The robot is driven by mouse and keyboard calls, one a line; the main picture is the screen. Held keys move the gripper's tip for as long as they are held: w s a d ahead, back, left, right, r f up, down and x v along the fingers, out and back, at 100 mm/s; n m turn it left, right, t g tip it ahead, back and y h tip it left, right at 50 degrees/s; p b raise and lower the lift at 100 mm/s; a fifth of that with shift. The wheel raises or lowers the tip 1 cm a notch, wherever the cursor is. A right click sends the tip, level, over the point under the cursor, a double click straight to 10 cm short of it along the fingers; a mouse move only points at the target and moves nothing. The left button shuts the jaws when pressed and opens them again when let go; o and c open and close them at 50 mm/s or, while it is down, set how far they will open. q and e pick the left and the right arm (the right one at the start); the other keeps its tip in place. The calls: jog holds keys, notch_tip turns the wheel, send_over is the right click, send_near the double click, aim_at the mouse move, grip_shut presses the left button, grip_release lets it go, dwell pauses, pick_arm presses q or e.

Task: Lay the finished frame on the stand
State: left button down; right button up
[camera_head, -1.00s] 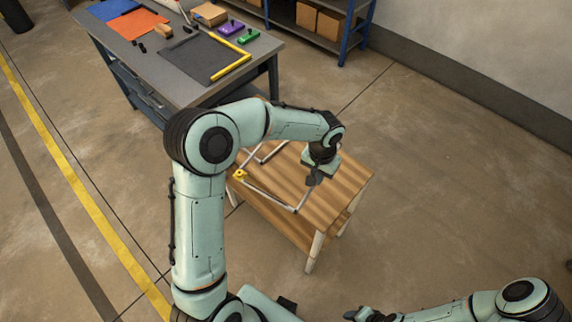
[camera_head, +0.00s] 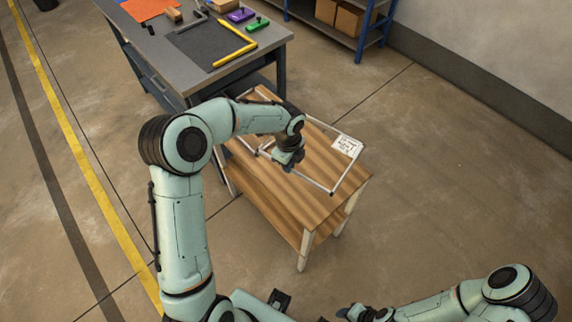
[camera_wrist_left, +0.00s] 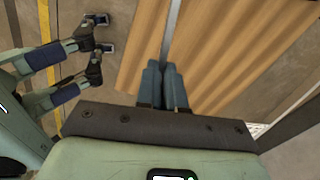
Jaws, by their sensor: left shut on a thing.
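The finished frame (camera_head: 312,180) is a thin grey rectangle with a white label (camera_head: 346,145) at its right corner. It is over the slatted wooden top of the stand (camera_head: 278,198), roughly level; I cannot tell whether it touches the wood. My left gripper (camera_head: 287,166) is shut on the near side of the frame. In the left wrist view the closed fingers (camera_wrist_left: 165,75) meet at a grey bar (camera_wrist_left: 172,30) of the frame, with the wood below. My arm hides part of the frame's left side. My right gripper (camera_head: 362,313) is low at the bottom edge, its fingers unclear.
A grey workbench (camera_head: 188,75) stands behind the stand, with a dark mat (camera_head: 205,45), a yellow bar (camera_head: 236,52), a purple block (camera_head: 240,15) and a green block (camera_head: 258,24). A blue shelf (camera_head: 360,38) is at the back. The floor right of the stand is clear.

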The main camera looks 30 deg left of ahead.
pick_arm(q)
jog(key=shift+a+f+m, duration=0.3)
jog(key=shift+a+m, duration=0.05)
jog(key=shift+m, duration=0.75)
jog(key=shift+f, duration=0.15)
jog(key=b, duration=0.6)
send_over(286, 185)
notch_tip(286, 185, down, 9)
jog(key=shift+s+r, duration=0.1)
jog(key=shift+r, duration=0.1)
jog(key=shift+f+b, duration=0.35)
jog(key=shift+f, duration=0.4)
pick_arm(e)
jog(key=s+f, duration=0.3)
jog(key=f, duration=0.4)
jog(key=shift+s+f+g, duration=0.3)
jog(key=shift+f, duration=0.1)
pick_arm(q)
jog(key=shift+f, duration=0.2)
jog(key=c, duration=1.2)
grip_release()
jog(key=shift+o, duration=0.2)
jog(key=shift+r, duration=0.15)
pick_arm(e)
jog(key=shift+r, duration=0.15)
